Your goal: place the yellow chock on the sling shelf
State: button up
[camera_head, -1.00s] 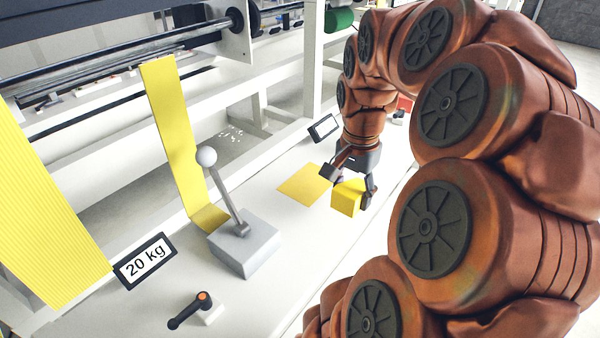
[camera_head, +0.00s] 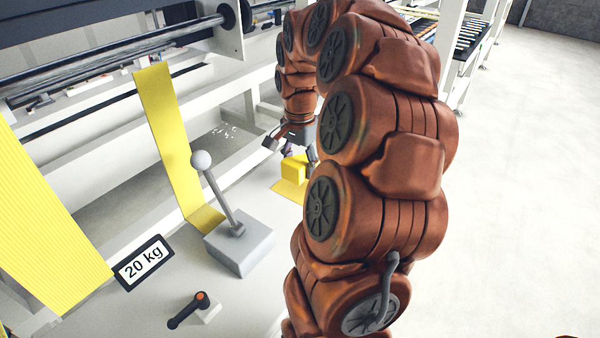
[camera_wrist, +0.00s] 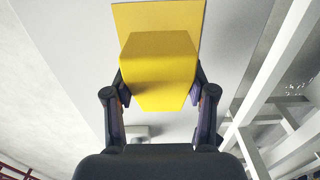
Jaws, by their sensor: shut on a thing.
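The yellow chock (camera_head: 293,170) is a small block held between the two fingers of my gripper (camera_head: 291,156). In the wrist view the chock (camera_wrist: 158,62) fills the space between the dark fingertips of my gripper (camera_wrist: 160,88). A flat yellow patch (camera_head: 287,190) lies on the white surface close by the chock. It shows beyond the chock in the wrist view (camera_wrist: 190,14). Whether the chock touches the patch or hangs above it, I cannot tell. A yellow strip (camera_head: 168,130) hangs to the left, its foot turned onto the surface. No part is labelled as the sling shelf.
A grey block with a ball-topped lever (camera_head: 240,248) stands left of my arm. A "20 kg" sign (camera_head: 144,262), a small black handle (camera_head: 188,309) and a wide yellow strip (camera_head: 45,220) are further left. Metal rollers (camera_head: 120,52) run behind. Open floor lies right.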

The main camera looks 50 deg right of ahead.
aim_at(300, 160)
notch_tip(300, 160, down, 3)
jog(key=shift+r, duration=0.1)
jog(key=shift+f, duration=0.25)
jog(key=shift+f, duration=0.2)
jog(key=o, duration=1.3)
jog(key=shift+r, duration=0.1)
notch_tip(300, 160, up, 12)
jog(key=shift+r+b, duration=0.1)
jog(key=shift+b, duration=0.25)
